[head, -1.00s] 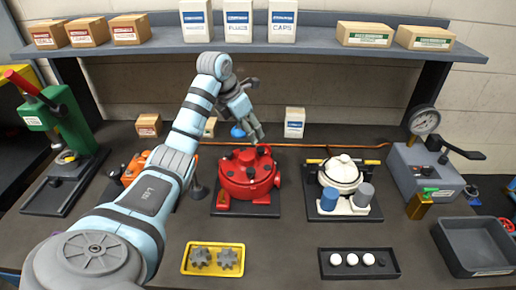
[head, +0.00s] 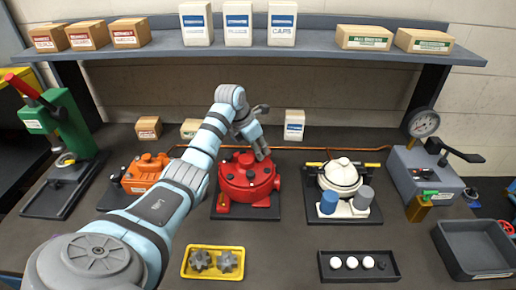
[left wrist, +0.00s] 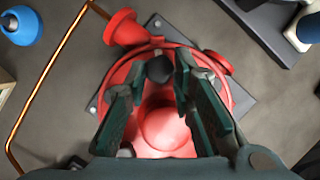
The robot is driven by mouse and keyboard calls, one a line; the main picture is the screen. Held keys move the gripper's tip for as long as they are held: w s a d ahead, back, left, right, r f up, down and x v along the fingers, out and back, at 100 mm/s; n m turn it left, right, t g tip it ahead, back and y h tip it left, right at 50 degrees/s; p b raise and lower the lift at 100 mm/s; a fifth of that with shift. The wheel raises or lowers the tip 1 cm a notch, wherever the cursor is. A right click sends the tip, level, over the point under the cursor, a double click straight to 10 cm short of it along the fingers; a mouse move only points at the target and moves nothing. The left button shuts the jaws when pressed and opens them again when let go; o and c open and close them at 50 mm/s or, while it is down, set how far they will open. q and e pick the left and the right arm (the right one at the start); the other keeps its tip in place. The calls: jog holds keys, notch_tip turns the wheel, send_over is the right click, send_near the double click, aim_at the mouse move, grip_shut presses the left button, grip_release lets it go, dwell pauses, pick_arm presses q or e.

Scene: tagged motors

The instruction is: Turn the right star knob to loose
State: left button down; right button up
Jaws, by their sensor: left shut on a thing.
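The red motor (head: 243,182) stands on a dark base plate in the middle of the bench, with several dark knobs on top. My left gripper (head: 262,154) reaches down to the right back part of its top. In the left wrist view, the red housing (left wrist: 165,128) lies below the fingers. A dark knob (left wrist: 160,68), which I take as the right star knob, sits between the fingertips of my left gripper (left wrist: 158,75), which is shut on it. The fingers partly hide the knob, and its turn position cannot be read. My right gripper is out of view.
An orange motor (head: 146,175) stands left and a white motor (head: 340,178) right of the red one. A yellow tray (head: 213,274) with grey gears and a black tray (head: 358,277) lie in front. The shelf (head: 330,50) spans above the back.

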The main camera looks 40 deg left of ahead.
pick_arm(q)
jog(key=n+y+p, duration=0.1)
jog(key=n+p, duration=0.1)
jog(key=shift+d+r+n+p, duration=0.1)
jog(key=shift+r+n+p, duration=0.05)
jog(key=shift+n+p, duration=0.2)
jog(key=shift+d+n+y+p, duration=0.1)
jog(key=shift+n+y+p, duration=0.2)
jog(key=shift+n+p, duration=0.5)
jog(key=shift+n+y, duration=0.3)
jog(key=shift+n, duration=0.55)
jog(key=c, duration=1.4)
grip_release()
jog(key=shift+o, duration=0.2)
